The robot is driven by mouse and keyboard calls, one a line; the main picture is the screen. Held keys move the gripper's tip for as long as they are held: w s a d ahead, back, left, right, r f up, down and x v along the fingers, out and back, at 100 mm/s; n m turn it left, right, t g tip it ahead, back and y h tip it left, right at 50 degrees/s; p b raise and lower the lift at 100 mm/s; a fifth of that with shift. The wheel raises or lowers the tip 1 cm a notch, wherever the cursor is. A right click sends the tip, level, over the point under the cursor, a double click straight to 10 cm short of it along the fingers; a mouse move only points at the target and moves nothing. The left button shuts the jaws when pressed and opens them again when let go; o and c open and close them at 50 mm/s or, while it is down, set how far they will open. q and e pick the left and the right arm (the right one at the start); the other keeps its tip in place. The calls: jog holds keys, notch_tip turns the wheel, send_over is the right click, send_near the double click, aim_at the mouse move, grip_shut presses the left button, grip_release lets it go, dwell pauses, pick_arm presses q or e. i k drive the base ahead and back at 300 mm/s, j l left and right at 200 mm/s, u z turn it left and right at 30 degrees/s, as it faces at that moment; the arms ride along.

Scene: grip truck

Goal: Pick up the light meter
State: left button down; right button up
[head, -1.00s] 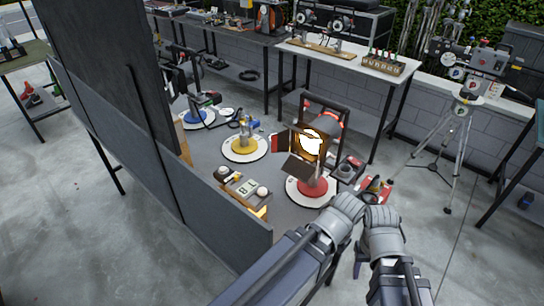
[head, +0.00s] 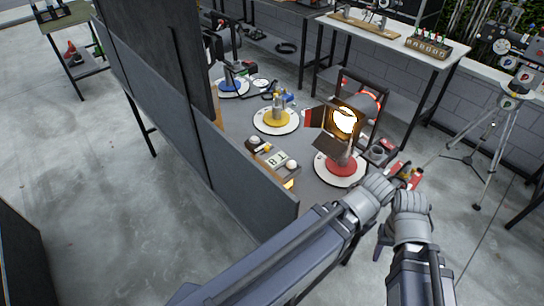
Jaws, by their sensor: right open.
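The light meter seems to be one of the small boxy devices in the middle of the table; a flat unit with a pale display and a white dome (head: 275,159) lies there near the dark panel. Its exact outline is too small to tell. My right gripper (head: 384,242) shows only as a dark finger below the grey arm joint, at the lower right, apart from the device and empty as far as I see. Its jaws are open, the rest hidden by my arm. My left gripper is not seen.
A lit lamp (head: 344,121) with barn doors stands above a red round base (head: 342,167). A yellow round base (head: 276,120) and a blue one (head: 233,87) stand behind. A tall dark panel (head: 215,150) walls the left side. A tripod (head: 497,140) stands right.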

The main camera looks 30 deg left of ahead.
aim_at(273, 162)
jog(key=l+z, duration=0.2)
jog(key=z, duration=0.2)
jog(key=j+z, duration=0.2)
jog(key=z, duration=0.7)
jog(key=k, duration=1.3)
jog(key=i+l+u, duration=0.1)
jog(key=u, duration=2.15)
jog(key=k+l, duration=0.1)
jog(key=l, duration=0.55)
jog(key=k+l, duration=0.1)
jog(key=l, duration=0.55)
